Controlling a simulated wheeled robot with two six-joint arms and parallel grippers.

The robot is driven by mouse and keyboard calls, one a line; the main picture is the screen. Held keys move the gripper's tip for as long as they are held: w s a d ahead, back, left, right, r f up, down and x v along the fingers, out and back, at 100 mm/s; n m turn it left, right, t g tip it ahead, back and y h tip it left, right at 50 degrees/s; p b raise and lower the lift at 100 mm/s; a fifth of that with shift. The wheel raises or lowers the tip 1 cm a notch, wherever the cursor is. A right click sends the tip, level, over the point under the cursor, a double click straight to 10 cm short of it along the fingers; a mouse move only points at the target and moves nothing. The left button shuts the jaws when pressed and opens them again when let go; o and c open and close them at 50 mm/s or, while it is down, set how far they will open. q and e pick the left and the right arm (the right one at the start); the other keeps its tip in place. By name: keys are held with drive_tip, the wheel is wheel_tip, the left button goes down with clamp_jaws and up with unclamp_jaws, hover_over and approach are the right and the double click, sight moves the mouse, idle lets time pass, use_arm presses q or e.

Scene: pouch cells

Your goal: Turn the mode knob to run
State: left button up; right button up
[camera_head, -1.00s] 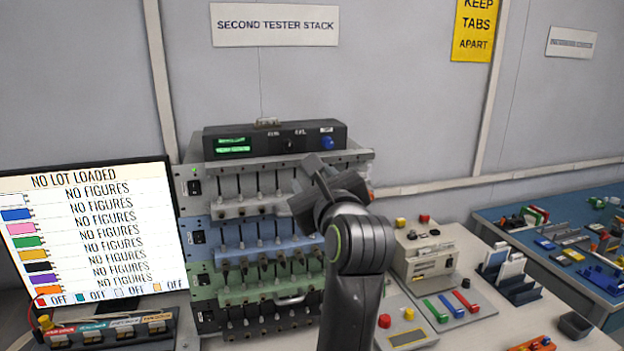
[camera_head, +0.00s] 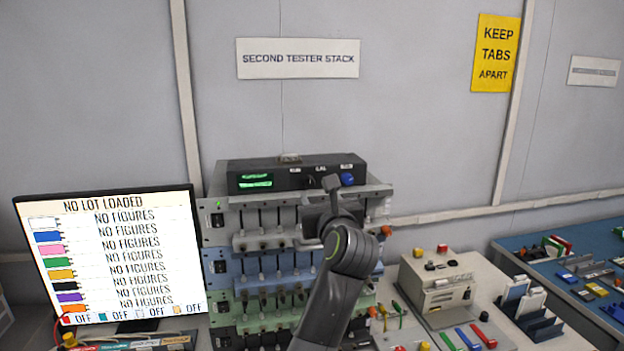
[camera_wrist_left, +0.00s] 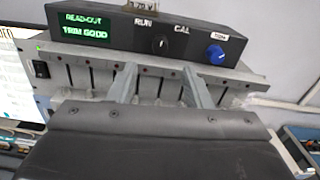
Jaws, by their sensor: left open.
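The mode knob is a small black knob (camera_wrist_left: 160,44) between the RUN and CAL labels on the front of a black read-out box (camera_wrist_left: 95,48). A light mark shows on it, but I cannot tell for sure which label it favours. In the head view the box (camera_head: 265,168) sits on top of the tester stack, with the knob (camera_head: 311,181) just left of my gripper. My left gripper (camera_head: 331,186) is before the box. In the left wrist view its two fingers (camera_wrist_left: 161,82) are apart and empty, below the knob and not touching it. My right gripper is not in view.
A blue trim knob (camera_wrist_left: 215,54) is right of the mode knob. Below the box are tester rows (camera_head: 262,240) with several clips. A monitor (camera_head: 110,255) stands left; a beige device (camera_head: 440,283) stands right.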

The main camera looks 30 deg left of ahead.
sight(310, 184)
use_arm(q)
drive_tip(key=p+x, duration=0.2)
drive_tip(key=x, duration=0.6)
drive_tip(key=shift+w+a, duration=0.1)
drive_tip(key=shift+c, duration=0.4)
drive_tip(key=c, duration=0.9)
drive_tip(key=shift+f, duration=0.1)
drive_tip(key=n+b, duration=0.3)
drive_tip(key=n, duration=0.1)
drive_tip(key=shift+f, duration=0.1)
drive_tip(key=shift+n+b, duration=1.45)
drive_tip(key=shift+n, duration=0.95)
